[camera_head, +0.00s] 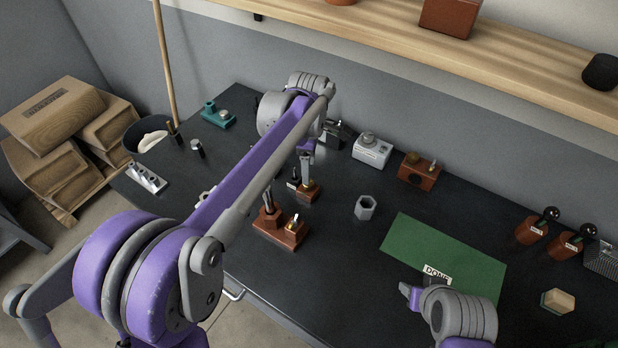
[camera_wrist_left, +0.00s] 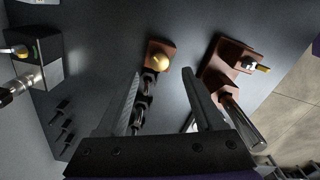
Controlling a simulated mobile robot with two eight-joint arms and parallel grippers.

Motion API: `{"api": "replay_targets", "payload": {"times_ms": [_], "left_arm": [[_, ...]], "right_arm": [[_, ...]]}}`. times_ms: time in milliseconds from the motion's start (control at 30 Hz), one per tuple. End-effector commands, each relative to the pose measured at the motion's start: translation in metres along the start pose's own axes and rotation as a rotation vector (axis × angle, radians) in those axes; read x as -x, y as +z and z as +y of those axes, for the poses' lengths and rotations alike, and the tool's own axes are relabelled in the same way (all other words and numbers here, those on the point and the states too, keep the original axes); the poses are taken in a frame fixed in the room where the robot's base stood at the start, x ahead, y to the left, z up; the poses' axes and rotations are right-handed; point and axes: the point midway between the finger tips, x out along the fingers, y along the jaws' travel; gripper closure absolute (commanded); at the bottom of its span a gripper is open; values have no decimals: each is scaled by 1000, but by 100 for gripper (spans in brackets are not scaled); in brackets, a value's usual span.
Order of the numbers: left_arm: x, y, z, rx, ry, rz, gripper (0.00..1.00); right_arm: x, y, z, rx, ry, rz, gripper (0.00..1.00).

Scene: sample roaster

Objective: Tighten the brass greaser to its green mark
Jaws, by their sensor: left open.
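A small red-brown block with a round brass top (camera_wrist_left: 160,62), which looks like the brass greaser, lies between and beyond my left fingers in the left wrist view. In the head view a red-brown block (camera_head: 309,195) stands beneath my left gripper (camera_head: 307,178), whose fingers partly hide it. My left gripper (camera_wrist_left: 161,84) is open, with nothing between its fingertips. I cannot make out a green mark on the brass part. My right gripper (camera_head: 412,293) is over the front of the green mat, and its jaws are too unclear to judge.
A red-brown stand with upright parts (camera_head: 280,232) is close in front of the left gripper; it also shows in the left wrist view (camera_wrist_left: 215,87). A grey hex nut (camera_head: 365,207) lies to the right. The green mat (camera_head: 440,252) is mostly bare. A grey box (camera_head: 372,151) stands behind.

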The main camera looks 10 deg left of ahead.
Motion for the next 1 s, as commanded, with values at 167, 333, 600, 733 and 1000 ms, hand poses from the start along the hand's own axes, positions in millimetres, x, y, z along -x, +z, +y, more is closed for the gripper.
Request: {"api": "replay_targets", "payload": {"times_ms": [167,333,600,733,1000], "left_arm": [[-34,0,0,0,0,0,31],[-54,0,0,-1,1,0,31],[-61,0,0,-1,1,0,31],[-61,0,0,-1,1,0,31],[-61,0,0,-1,1,0,79]], "right_arm": [[-2,2,0,0,0,-1,48],[-3,2,0,0,0,-2,48],[-3,2,0,0,0,-2,48],[-3,2,0,0,0,-2,48],[-3,2,0,0,0,-2,48]]}}
